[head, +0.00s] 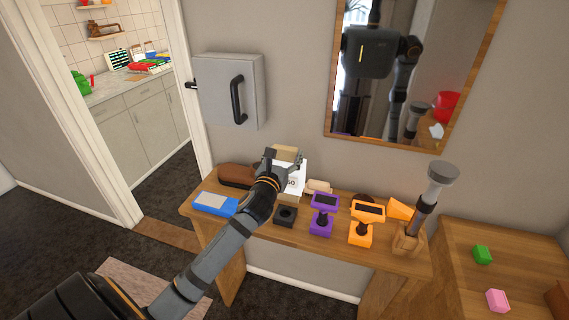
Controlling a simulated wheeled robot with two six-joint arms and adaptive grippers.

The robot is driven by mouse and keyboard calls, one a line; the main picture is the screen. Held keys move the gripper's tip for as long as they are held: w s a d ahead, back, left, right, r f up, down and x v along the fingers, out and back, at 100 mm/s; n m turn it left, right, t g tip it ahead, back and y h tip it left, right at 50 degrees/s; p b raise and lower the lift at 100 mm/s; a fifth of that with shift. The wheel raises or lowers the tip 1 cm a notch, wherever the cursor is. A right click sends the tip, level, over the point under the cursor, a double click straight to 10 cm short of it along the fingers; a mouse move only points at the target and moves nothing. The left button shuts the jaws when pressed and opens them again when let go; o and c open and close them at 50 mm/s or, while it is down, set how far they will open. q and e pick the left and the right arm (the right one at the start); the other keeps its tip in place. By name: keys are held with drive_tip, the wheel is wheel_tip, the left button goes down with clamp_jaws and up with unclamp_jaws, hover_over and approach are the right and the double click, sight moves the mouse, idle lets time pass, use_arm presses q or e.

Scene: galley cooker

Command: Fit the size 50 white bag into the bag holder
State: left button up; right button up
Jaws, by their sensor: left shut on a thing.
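The white bag (299,175) with dark digits, partly read as 50, is upright above the back of the wooden console table. My left gripper (283,158) is shut on it, and the gripper and wrist cover much of the bag. A tan piece (286,150) shows just behind the gripper; I cannot tell whether it is part of the bag holder. I cannot make out the bag holder for certain, nor whether the bag touches it. My right gripper is not in view.
The table (405,262) carries a brown rounded case (236,175), a blue-grey box (215,204), a black block (285,215), purple (323,214) and orange (365,222) devices, and a tall grey-headed tool (427,205). A wall cabinet (229,90) and mirror (415,70) hang behind.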

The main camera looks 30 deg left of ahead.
sight(285, 161)
use_arm(q)
drive_tip(key=shift+f, duration=1.6)
drive_tip(key=o, duration=1.5)
drive_tip(key=b+v, duration=0.2)
drive_tip(key=v, duration=1)
drive_tip(key=shift+s, duration=0.1)
